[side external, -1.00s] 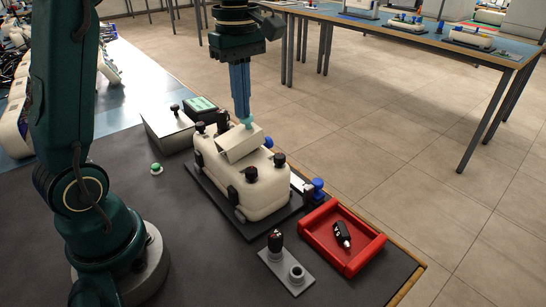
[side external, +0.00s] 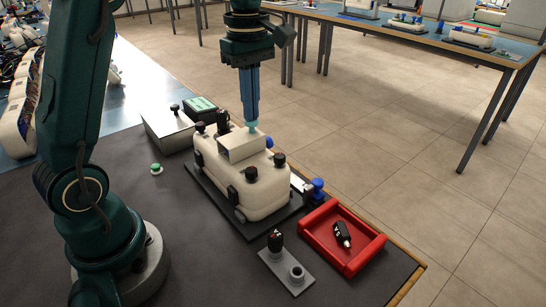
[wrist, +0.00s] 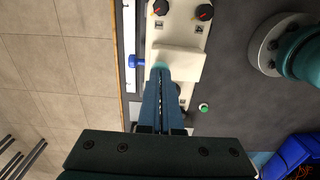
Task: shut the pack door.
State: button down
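The pack door (side external: 240,140) is a cream panel on top of the white unit (side external: 262,194), standing raised at a shallow angle with a shaded gap below its near edge. It also shows in the wrist view (wrist: 182,63). My gripper (side external: 251,127) points down with its blue fingers together and teal tips at the door's far edge. In the wrist view the fingertips (wrist: 160,66) meet the door's left part; whether they touch or only overlap is hard to tell. Nothing shows between the fingers.
A red tray (side external: 318,250) holding a small black item is at right. A grey block (side external: 286,268) stands in front, a green button (side external: 156,169) at left. The dark mat's front left is clear.

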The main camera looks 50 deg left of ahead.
jog(key=shift+r, duration=3)
